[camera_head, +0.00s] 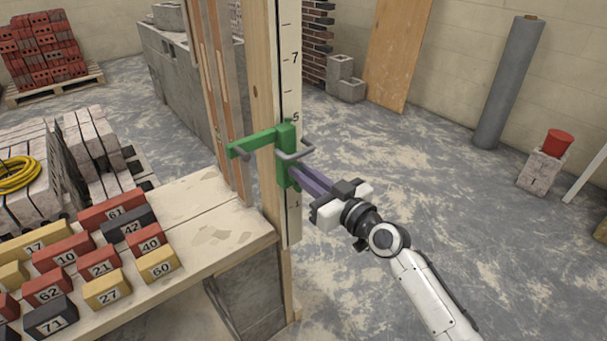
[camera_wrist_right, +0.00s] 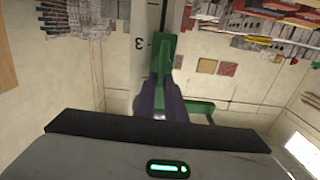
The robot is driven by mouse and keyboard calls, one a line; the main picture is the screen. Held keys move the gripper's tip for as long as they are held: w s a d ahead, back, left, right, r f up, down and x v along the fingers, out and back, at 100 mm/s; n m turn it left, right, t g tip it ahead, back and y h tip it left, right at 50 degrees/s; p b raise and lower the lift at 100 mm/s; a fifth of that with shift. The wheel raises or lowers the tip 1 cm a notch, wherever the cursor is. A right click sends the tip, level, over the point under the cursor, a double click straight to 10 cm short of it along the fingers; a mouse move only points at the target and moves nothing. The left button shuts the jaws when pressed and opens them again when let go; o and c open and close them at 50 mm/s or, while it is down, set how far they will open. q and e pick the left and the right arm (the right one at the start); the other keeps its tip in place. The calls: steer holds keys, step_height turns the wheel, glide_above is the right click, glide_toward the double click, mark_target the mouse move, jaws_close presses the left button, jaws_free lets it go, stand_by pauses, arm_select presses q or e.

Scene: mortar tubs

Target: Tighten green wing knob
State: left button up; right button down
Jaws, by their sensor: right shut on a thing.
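A green clamp (camera_head: 265,140) sits around the tall wooden post with a numbered scale strip (camera_head: 289,80). One green arm of it sticks out to the left, and a grey bent handle (camera_head: 295,153) stands out at its front. My right gripper (camera_head: 300,177) reaches in from the lower right, its purple fingers shut at the clamp's right side. In the right wrist view, the fingers (camera_wrist_right: 162,98) close on a green part, which I take as the green wing knob (camera_wrist_right: 161,55); the fingers hide much of it. My left gripper is not in view.
A wooden bench (camera_head: 215,235) with several numbered red, yellow and black blocks (camera_head: 101,262) stands left of the post. A grey roll (camera_head: 508,85) and a red bucket (camera_head: 558,142) on a block stand at right. The floor between is clear.

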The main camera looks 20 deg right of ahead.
steer(key=m, duration=0.2)
steer(key=d+m, duration=0.1)
steer(key=m, duration=0.1)
steer(key=shift+w+f, duration=0.15)
steer(key=shift+w+d+f+m+b, duration=0.1)
steer(key=shift+d+f+m+b, duration=0.25)
steer(key=shift+m, duration=1.95)
steer(key=shift+w+d+f+m, duration=0.1)
steer(key=shift+f+m, duration=0.3)
steer(key=shift+m, duration=1.9)
steer(key=shift+w+d+f+m+b, duration=0.1)
steer(key=shift+d+f+m+b, duration=0.25)
steer(key=shift+m, duration=1.95)
steer(key=shift+a+f, duration=0.1)
steer(key=c, duration=1.8)
jaws_free()
